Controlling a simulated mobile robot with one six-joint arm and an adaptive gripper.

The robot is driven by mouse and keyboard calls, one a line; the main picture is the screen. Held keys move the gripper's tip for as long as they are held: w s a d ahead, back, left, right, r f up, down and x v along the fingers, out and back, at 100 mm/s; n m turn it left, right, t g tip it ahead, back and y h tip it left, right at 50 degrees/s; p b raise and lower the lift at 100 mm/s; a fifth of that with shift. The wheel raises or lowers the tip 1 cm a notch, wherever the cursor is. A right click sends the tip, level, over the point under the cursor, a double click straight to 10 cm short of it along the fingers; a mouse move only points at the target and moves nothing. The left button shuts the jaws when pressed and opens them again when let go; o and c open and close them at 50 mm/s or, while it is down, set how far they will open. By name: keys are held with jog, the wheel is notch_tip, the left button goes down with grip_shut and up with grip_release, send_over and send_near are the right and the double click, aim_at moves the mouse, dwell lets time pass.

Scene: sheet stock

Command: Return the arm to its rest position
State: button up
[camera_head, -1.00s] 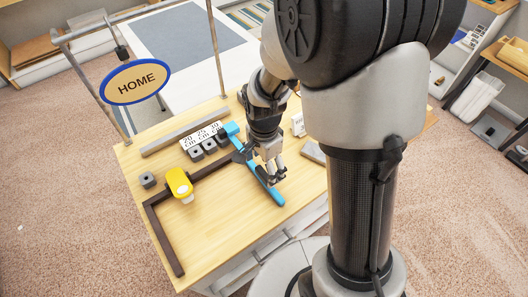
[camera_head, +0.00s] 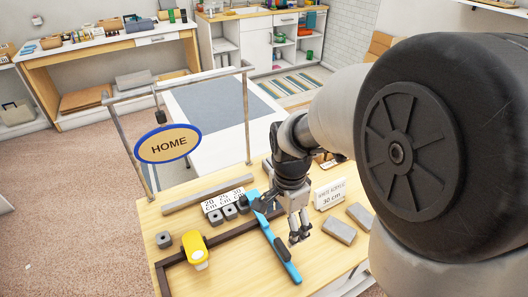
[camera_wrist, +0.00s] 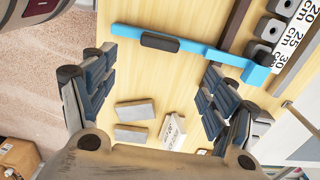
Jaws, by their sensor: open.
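My gripper (camera_head: 300,238) hangs fingers down above the right part of the wooden worktable (camera_head: 330,262), just right of a blue T-shaped tool (camera_head: 266,228) with a black grip. In the wrist view, my gripper (camera_wrist: 160,65) has its two fingers spread wide with nothing between them. The blue tool (camera_wrist: 205,50) lies on the tabletop beyond the fingertips, apart from them as far as I can tell. A blue-rimmed HOME sign (camera_head: 168,144) hangs from a metal frame at the table's back left.
A yellow object (camera_head: 196,250), a dark L-shaped rail (camera_head: 222,238), small grey blocks (camera_head: 229,211) and a length-label strip (camera_head: 222,198) occupy the left. A white card (camera_head: 330,194) and grey slabs (camera_head: 338,230) lie to the right. A white table (camera_head: 215,110) stands behind.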

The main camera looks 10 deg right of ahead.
jog(key=s+d+r+n+t, duration=0.1)
jog(key=s+r+n+t, duration=0.3)
jog(key=s+r+n, duration=0.8)
jog(key=s+n, duration=0.2)
jog(key=s, duration=0.1)
jog(key=shift+s+r+t, duration=0.15)
jog(key=shift+r+t, duration=0.15)
jog(key=shift+r, duration=0.1)
jog(key=shift+d, duration=0.1)
dwell(1.2)
